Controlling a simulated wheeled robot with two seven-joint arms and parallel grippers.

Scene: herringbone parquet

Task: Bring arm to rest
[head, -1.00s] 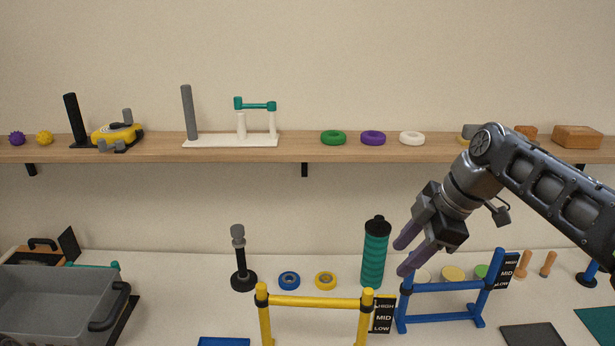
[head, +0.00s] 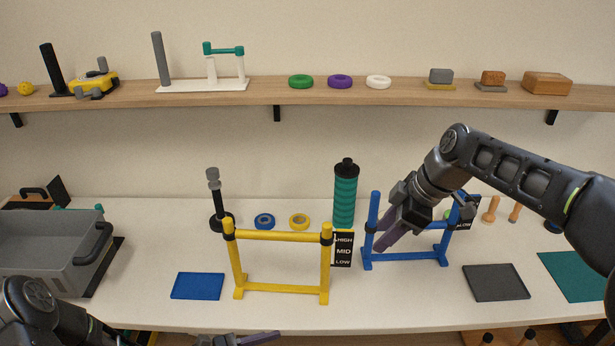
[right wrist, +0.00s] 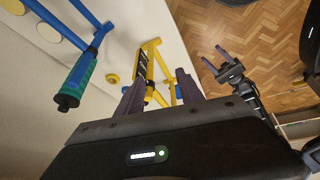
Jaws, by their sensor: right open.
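My right gripper (head: 388,238) is in front of the blue hurdle frame (head: 405,258) in the head view and hides part of it. Its purple fingers are apart and empty, also in the right wrist view (right wrist: 157,92). My left gripper (head: 252,339) shows only partly at the bottom edge of the head view, below the front of the table. In the right wrist view the left gripper (right wrist: 217,60) shows over the parquet, its two purple fingers apart with nothing between them.
The white table (head: 130,312) holds a yellow hurdle frame (head: 282,289), a teal bottle (head: 345,200), a grey bin (head: 45,235), a blue mat (head: 198,286) and a dark mat (head: 496,283). A wooden shelf (head: 300,101) runs behind. Parquet (right wrist: 235,25) is open beyond the table.

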